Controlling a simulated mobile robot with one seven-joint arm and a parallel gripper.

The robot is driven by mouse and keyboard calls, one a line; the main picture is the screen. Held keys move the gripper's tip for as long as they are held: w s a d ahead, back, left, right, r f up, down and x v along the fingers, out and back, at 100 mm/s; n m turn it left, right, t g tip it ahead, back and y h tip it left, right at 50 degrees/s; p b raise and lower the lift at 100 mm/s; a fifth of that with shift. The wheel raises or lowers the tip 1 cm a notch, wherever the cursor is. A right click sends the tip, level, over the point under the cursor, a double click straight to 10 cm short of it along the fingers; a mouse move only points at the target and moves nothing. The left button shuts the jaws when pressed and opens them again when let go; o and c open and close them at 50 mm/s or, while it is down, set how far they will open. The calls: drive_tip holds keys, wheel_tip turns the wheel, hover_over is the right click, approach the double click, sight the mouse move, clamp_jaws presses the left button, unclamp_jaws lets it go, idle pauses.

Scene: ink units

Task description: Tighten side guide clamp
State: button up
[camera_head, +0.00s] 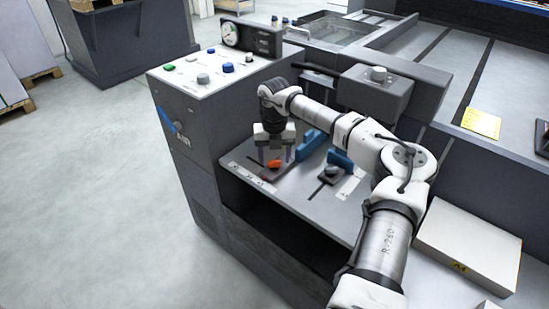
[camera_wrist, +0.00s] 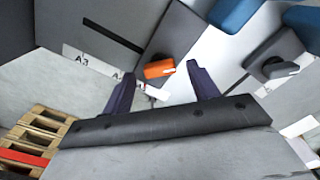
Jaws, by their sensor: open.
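The orange clamp lever (camera_head: 271,172) sits on a dark slotted plate (camera_head: 257,166) on the grey machine shelf. A blue side guide (camera_head: 311,146) stands to its right. In the wrist view the orange lever (camera_wrist: 159,68) shows between and just beyond my fingertips. My gripper (camera_head: 273,160) is open and points down over the lever, with nothing held. The fingers (camera_wrist: 160,70) are apart on either side of the lever in the picture; I cannot tell their exact height above it. A second blue guide (camera_head: 340,159) with a grey knob (camera_head: 333,173) is farther right.
The control panel (camera_head: 215,72) with several knobs and a dial gauge (camera_head: 231,34) stands behind my gripper. A dark overhanging block (camera_head: 376,92) is at the right rear. A white paper stack (camera_head: 468,244) lies at the lower right. Open floor (camera_head: 80,210) is at the left.

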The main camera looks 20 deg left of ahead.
sight(274, 161)
wheel_tip(274, 161, up, 13)
drive_tip(key=shift+b, duration=0.4)
drive_tip(key=shift+f, duration=0.1)
